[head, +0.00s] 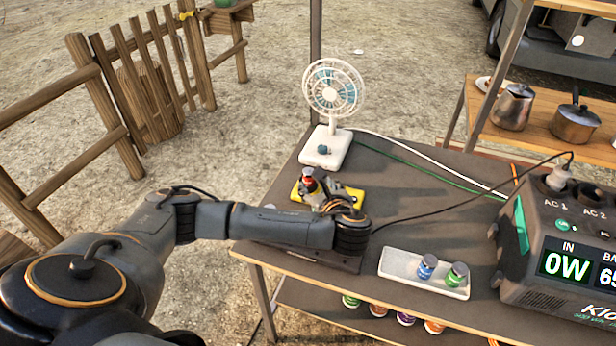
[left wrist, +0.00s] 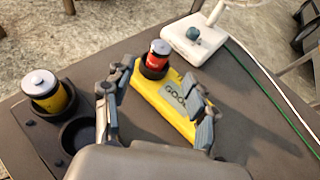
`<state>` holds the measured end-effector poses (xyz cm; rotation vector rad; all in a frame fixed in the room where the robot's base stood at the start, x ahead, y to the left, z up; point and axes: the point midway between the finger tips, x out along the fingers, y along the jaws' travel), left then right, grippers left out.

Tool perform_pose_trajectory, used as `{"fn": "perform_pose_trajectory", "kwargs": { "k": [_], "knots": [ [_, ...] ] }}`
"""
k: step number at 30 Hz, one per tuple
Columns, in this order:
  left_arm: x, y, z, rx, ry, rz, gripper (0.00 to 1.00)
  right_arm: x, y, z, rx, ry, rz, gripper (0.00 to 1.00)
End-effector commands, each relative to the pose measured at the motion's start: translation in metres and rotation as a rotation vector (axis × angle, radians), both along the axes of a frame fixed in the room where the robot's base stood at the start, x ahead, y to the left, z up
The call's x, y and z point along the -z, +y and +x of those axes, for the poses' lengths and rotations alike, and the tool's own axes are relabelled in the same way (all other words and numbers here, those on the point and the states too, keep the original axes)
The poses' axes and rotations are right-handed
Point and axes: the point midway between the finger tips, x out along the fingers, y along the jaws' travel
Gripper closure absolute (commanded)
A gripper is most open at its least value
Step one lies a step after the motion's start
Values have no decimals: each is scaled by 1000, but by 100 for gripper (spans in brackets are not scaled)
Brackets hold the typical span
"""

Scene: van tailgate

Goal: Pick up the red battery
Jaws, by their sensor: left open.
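The red battery (head: 309,181) stands upright in a round dark holder at one end of the yellow tester (head: 355,194). In the left wrist view the red battery (left wrist: 157,60) shows its grey cap, beyond my fingertips. The yellow tester (left wrist: 168,108) runs back between my fingers, its display partly reading "GOO". My left gripper (head: 328,192) is over the tester; in the left wrist view my left gripper (left wrist: 155,98) is open, a finger to each side, with nothing held. My right gripper is not in view.
A dark charger (left wrist: 75,158) holds a yellow battery (left wrist: 45,92) beside an empty well. A white fan (head: 325,148) stands behind the tester. A pale tray (head: 400,266) holds a blue (head: 427,267) and a green battery (head: 457,275). A power station (head: 535,285) stands right; cables cross the table.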

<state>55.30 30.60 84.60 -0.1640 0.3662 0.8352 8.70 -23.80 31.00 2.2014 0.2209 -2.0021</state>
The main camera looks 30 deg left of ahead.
Motion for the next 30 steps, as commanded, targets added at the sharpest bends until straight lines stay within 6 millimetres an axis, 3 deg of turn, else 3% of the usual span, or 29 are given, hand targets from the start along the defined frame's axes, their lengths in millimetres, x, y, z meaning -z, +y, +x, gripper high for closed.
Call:
{"fn": "perform_pose_trajectory", "kwargs": {
  "k": [5,11,18,29,30],
  "knots": [
    [11,20,17,-3,0,2,43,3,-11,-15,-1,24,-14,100],
    [16,30,25,-2,0,1,43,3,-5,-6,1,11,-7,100],
    [30,55,47,-4,0,1,43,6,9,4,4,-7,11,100],
    [34,63,55,0,1,-1,43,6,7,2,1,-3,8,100],
    [34,63,55,0,1,-1,49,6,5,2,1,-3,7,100]
  ]
}}
